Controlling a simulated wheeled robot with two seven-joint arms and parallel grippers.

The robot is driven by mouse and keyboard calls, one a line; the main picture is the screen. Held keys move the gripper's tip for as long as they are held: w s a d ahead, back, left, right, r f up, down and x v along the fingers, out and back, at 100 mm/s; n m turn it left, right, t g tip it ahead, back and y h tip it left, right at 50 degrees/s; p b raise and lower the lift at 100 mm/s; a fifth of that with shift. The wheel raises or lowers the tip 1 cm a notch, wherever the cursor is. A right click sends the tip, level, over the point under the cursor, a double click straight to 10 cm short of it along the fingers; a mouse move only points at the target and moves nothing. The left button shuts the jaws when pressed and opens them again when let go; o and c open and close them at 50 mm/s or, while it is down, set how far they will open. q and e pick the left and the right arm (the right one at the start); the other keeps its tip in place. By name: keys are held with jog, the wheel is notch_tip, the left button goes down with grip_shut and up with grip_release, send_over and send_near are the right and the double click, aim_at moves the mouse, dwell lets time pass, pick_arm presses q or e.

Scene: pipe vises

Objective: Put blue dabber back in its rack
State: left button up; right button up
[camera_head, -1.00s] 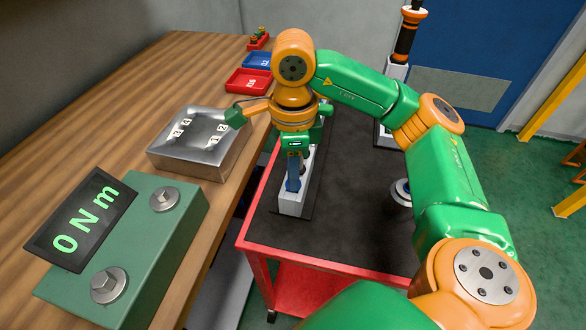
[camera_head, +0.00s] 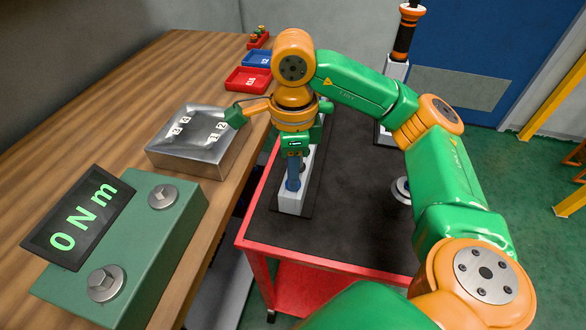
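The blue dabber (camera_head: 293,178) stands upright at the near end of a pale grey rack (camera_head: 292,204) on the cart. My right gripper (camera_head: 295,160) points down at the dabber's top from straight above. Its fingertips are small and partly hidden by the green gripper body, so I cannot tell whether they are closed around the dabber. The dabber's lower end is hidden in the rack. My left gripper is not in view.
The rack stands on the black top of a red cart (camera_head: 258,262). A wooden bench at left holds a metal box (camera_head: 200,150) with numbered spots, a green torque tester (camera_head: 150,235), and red (camera_head: 247,80) and blue bins. A tool with an orange-banded handle (camera_head: 404,35) stands behind.

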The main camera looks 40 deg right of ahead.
jog(key=o, duration=0.5)
jog(key=shift+s, duration=0.1)
jog(key=shift+f, duration=0.1)
jog(key=shift+w, duration=0.2)
notch_tip(320, 180, up, 7)
jog(key=p, duration=0.3)
